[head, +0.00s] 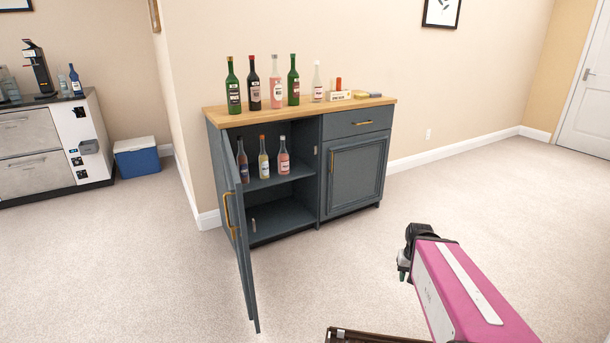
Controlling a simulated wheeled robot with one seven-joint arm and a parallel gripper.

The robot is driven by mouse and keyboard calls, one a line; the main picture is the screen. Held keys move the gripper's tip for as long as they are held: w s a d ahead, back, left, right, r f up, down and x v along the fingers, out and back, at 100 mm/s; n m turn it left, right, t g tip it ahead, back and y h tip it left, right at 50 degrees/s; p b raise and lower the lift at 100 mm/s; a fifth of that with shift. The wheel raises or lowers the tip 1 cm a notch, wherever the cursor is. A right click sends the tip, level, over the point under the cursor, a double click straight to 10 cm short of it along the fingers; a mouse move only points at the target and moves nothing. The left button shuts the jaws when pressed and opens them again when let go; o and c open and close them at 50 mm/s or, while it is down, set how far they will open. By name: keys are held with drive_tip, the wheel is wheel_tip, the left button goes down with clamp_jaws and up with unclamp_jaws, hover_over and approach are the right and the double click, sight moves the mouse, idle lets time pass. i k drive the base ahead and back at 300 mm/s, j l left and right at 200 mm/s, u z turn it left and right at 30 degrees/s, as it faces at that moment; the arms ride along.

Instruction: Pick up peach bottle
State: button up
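Several bottles stand on the cabinet's wooden top. On the shelf inside the open left compartment stands another pinkish bottle (283,157), beside a pale yellow bottle (263,158) and a dark bottle (242,162). I cannot tell which one is the peach bottle. My gripper (404,268) is low in front of the cabinet, to its right, apart from all bottles. Its fingers are small and partly hidden, so its opening is unclear.
The left cabinet door (240,240) stands open toward me; the right door (355,175) is shut. Green bottles (233,90) flank a dark bottle (254,90) and the pink one on top. A blue cooler (137,160) is at the left.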

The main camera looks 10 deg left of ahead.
sight(283, 158)
drive_tip(key=i+l+u, duration=0.9)
drive_tip(key=i+j+u, duration=0.25)
drive_tip(key=i, duration=0.2)
drive_tip(key=i+u, duration=0.25)
drive_tip(key=i, duration=0.15)
